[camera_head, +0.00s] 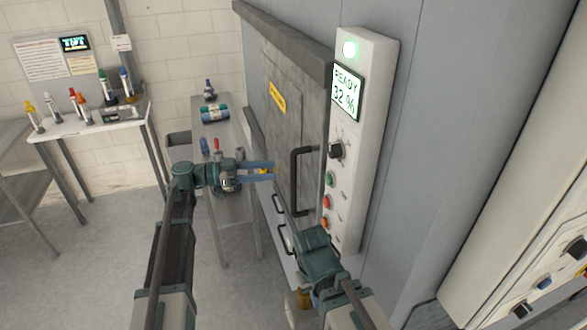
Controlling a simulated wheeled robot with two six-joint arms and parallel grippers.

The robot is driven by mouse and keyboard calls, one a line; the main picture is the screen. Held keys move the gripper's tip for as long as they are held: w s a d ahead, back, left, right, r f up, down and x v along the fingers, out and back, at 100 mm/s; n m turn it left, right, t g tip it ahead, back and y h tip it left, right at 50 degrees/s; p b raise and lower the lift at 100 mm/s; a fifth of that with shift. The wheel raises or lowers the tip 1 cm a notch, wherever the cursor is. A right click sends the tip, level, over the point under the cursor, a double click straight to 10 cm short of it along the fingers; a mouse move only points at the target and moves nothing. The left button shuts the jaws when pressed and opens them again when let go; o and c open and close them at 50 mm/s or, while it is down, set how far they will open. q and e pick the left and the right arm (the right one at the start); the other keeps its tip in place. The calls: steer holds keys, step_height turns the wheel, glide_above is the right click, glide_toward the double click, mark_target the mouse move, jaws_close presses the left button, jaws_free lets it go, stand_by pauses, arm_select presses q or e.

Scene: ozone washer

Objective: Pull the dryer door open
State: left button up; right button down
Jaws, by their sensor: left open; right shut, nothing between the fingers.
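The dryer door (284,125) is a grey panel with a yellow label, set in the grey machine wall, and it looks closed. Its dark bar handle (296,182) stands upright near the right side of the door, beside the white control panel (352,190). My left gripper (268,171) is open, with its blue fingers pointing right toward the handle. A gap shows between the fingertips and the handle, and nothing is held. My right gripper (313,252) is low, below the handle, near the panel's foot; it is shut and empty, its fingers mostly hidden by my own arm.
The panel display reads READY 32 %, with a knob (336,150) and several buttons below. Smaller handles (280,240) sit low on the machine. A narrow metal table (234,135) with bottles stands behind my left gripper. Another white control box (520,240) is at right.

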mark_target(294, 169)
arm_select(q)
steer(key=d, duration=0.5)
steer(key=w+d, duration=0.1)
steer(key=d, duration=0.1)
steer(key=shift+d, duration=0.4)
jaws_close()
stand_by(1.0)
